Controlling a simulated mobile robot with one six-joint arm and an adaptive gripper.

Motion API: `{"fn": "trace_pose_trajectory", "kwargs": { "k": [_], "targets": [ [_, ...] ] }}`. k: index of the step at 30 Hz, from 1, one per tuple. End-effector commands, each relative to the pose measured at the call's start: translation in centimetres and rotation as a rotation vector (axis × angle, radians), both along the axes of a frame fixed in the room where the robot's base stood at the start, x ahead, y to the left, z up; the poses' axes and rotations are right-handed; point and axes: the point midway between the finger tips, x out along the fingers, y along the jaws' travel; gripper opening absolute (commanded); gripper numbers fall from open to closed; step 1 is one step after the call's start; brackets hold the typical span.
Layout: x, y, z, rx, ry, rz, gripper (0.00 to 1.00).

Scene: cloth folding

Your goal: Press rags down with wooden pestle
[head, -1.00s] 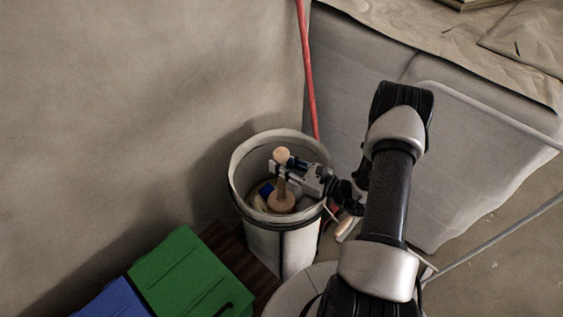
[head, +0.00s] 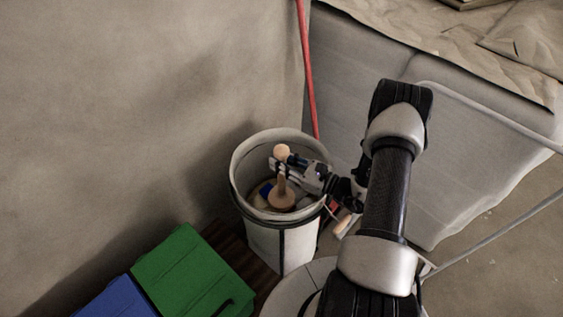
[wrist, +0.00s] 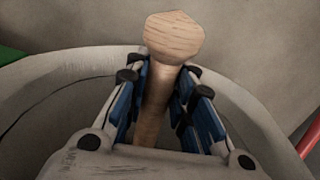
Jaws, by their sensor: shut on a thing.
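The wooden pestle (head: 282,190) stands roughly upright inside the white bin (head: 264,238), its round knob at the top and its wide base low in the bin. My gripper (head: 283,168) is shut on the pestle's shaft just below the knob, over the bin's opening. In the wrist view the pestle (wrist: 174,40) shows between both blue-padded fingers of my gripper (wrist: 162,85). A small blue rag (head: 266,189) shows inside the bin to the left of the pestle base. The other contents are dark and partly hidden by the pestle and my gripper.
Green box (head: 190,270) and blue box (head: 116,300) stand to the lower left. A red pole (head: 308,70) leans behind the bin. A large grey covered block (head: 470,150) is at the right. A wall rises close behind the bin.

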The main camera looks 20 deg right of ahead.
Motion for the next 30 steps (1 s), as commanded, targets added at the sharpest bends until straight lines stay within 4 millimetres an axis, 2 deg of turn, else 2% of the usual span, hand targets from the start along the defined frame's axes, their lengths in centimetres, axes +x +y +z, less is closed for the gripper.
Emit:
{"fn": "trace_pose_trajectory", "kwargs": {
  "k": [1, 30],
  "targets": [
    [0.0, 0.0, 1.0, 0.001, -0.004, 0.0, 0.0],
    [0.0, 0.0, 9.7, 0.0, -0.006, 0.0, 0.0]
  ]
}}
